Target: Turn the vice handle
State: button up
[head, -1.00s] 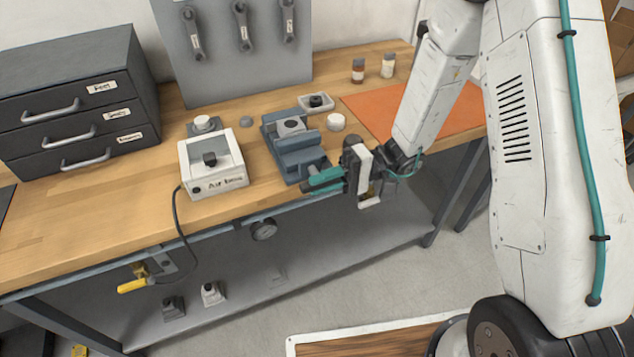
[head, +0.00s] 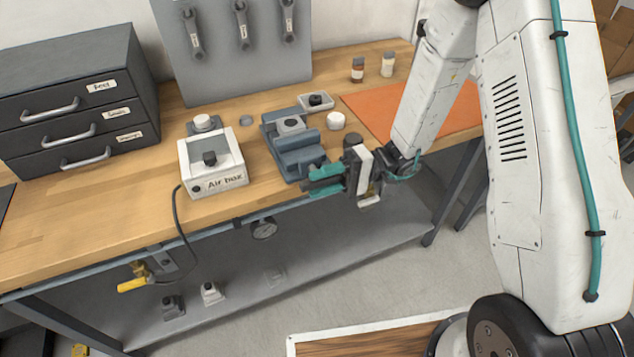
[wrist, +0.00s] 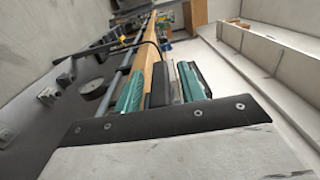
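The blue-grey vice (head: 297,163) stands at the front edge of the wooden bench, with a small grey block with a dark round centre (head: 291,125) in its jaws. My gripper (head: 312,182) is at the vice's front end, its teal fingers pointing left, one above the other with a gap between them. The vice handle cannot be made out; the fingers cover that area. In the wrist view the teal fingers (wrist: 160,88) stand apart, with a dark block, probably part of the vice, showing between them. I see nothing clearly clamped.
The Air box (head: 213,164) stands left of the vice, its cable hanging over the bench edge. A small tray (head: 330,103), a white round jar (head: 336,121) and an orange mat (head: 372,115) lie behind and to the right.

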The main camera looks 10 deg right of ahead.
jog(key=v, duration=0.7)
jog(key=shift+w+d, duration=0.1)
jog(key=shift+d, duration=0.3)
jog(key=o, duration=0.8)
jog(key=shift+a+g, duration=0.2)
jog(key=shift+g, duration=0.1)
jog(key=o, duration=0.5)
jog(key=s+a+g+h, duration=0.1)
jog(key=h, duration=0.1)
jog(key=s+a+g+h, duration=0.1)
jog(key=h, duration=0.1)
jog(key=s+a+r+n+h, duration=0.1)
jog(key=s+h, duration=0.1)
jog(key=shift+s+a+r+g+h, duration=0.1)
jog(key=shift+a+r+g+h, duration=0.1)
jog(key=shift+g+h, duration=0.15)
jog(key=a+r+t+h, duration=0.1)
jog(key=r+t+h, duration=0.1)
jog(key=r+h, duration=0.1)
jog(key=w+a+r+t+h, duration=0.1)
jog(key=r+t+h, duration=0.1)
jog(key=t+h, duration=0.1)
jog(key=w+a+r+m+t+h, duration=0.1)
jog(key=a+r+t+h, duration=0.1)
jog(key=r+t+h, duration=0.1)
jog(key=shift+r+h, duration=0.35)
jog(key=shift+h, duration=0.3)
notch_tip(320, 180, down, 8)
jog(key=shift+r, duration=0.2)
